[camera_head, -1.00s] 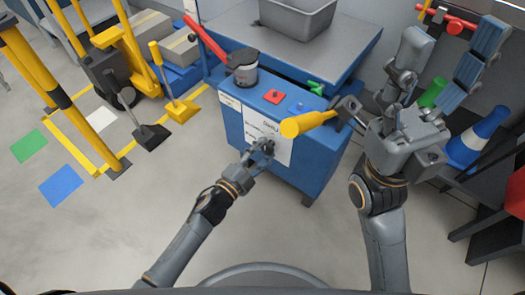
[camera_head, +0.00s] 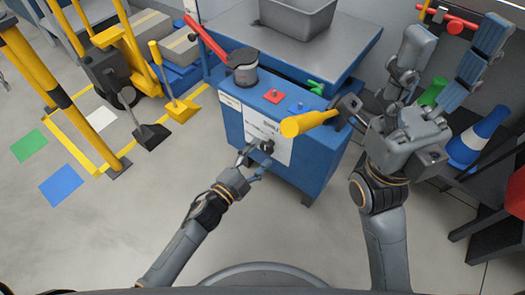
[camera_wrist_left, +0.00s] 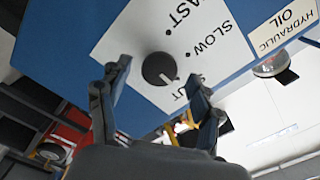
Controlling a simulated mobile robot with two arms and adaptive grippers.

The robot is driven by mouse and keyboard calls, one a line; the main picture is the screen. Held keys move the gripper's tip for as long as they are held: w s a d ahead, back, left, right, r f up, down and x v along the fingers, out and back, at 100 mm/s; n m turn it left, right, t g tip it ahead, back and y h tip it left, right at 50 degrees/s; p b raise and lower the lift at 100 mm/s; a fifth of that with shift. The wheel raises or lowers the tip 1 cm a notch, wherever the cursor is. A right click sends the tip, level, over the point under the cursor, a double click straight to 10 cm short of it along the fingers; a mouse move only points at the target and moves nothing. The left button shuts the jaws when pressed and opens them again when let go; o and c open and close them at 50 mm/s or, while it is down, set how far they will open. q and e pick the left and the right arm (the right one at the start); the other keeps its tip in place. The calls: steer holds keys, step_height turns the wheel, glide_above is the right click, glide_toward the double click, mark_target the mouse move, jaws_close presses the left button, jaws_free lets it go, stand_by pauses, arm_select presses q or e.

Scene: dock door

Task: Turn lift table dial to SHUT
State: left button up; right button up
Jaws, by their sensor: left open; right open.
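The dial (camera_head: 267,146) is a dark round knob on a white label on the front of the blue lift table (camera_head: 310,172). In the left wrist view the dial (camera_wrist_left: 158,68) has a pale pointer aimed to the lower right, towards the partly covered SHUT word. FAST and SLOW are also printed there. My left gripper (camera_head: 253,164) is open just in front of the dial. Its fingers (camera_wrist_left: 158,76) are spread either side of the dial in that view, apparently clear of it. My right gripper (camera_head: 360,118) is open beside the table's right side.
A yellow handle (camera_head: 308,123) sticks out near my right gripper. A grey bin (camera_head: 298,18) stands on the table top.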

arm_select(q)
steer(key=v, duration=1)
